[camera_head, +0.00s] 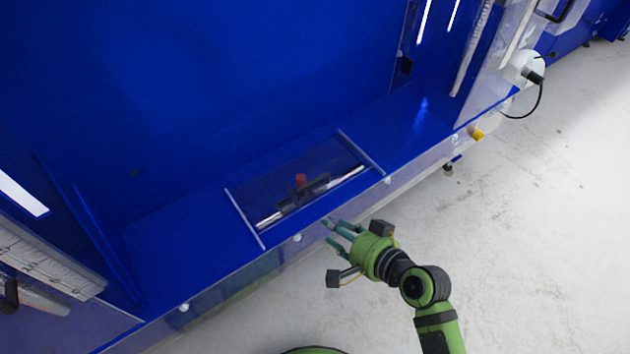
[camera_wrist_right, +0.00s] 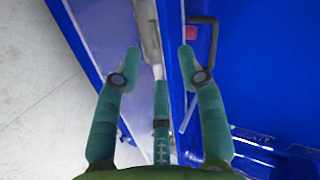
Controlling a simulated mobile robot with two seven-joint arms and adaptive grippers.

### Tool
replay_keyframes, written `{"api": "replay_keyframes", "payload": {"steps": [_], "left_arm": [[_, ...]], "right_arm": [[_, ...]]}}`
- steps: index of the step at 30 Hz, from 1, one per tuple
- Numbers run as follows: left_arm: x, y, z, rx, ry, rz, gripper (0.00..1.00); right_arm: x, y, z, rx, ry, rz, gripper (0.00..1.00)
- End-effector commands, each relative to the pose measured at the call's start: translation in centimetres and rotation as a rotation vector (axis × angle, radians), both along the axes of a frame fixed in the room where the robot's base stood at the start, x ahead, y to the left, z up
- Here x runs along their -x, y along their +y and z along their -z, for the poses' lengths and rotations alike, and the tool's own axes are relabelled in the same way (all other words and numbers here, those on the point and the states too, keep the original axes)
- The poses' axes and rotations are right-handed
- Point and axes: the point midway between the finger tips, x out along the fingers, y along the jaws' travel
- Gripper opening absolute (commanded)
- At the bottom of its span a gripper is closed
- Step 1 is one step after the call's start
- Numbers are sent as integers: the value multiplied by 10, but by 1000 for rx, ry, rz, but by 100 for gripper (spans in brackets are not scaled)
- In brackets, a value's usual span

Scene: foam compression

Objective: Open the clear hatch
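The clear hatch (camera_head: 278,182) is a see-through panel set in the blue ledge, between two pale side strips. It looks closed and flat. A silver bar and a dark handle (camera_head: 316,187) lie along its front side, with a small red part (camera_head: 300,180) beside the handle. My right gripper (camera_head: 335,231) is open and empty, just in front of the ledge's front edge, its fingers pointing toward the hatch. In the right wrist view its spread fingers (camera_wrist_right: 158,62) straddle the ledge edge in the picture; the dark handle (camera_wrist_right: 212,38) and red part (camera_wrist_right: 190,32) show beyond. My left gripper is not in view.
The blue ledge (camera_head: 180,232) runs along the machine, with a clear front strip (camera_head: 240,288) carrying round fasteners. Tall blue walls (camera_head: 220,70) stand behind. A white round part with a black cable (camera_head: 543,98) is at the upper right. The grey floor (camera_head: 540,220) is open.

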Motion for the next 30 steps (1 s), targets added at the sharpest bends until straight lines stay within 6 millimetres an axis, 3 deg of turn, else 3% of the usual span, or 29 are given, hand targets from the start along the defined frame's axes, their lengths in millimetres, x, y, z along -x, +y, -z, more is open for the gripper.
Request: {"api": "replay_keyframes", "payload": {"steps": [4, 9, 22, 30], "left_arm": [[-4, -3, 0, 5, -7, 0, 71], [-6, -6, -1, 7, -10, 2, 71], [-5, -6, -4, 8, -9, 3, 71], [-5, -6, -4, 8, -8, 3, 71]], "right_arm": [[-34, 11, -20, -266, 2, 124, 40], [-54, 13, -32, -431, 14, 208, 40], [-101, 45, -22, -452, 14, 220, 40], [-111, 52, -19, -449, 16, 220, 40]]}}
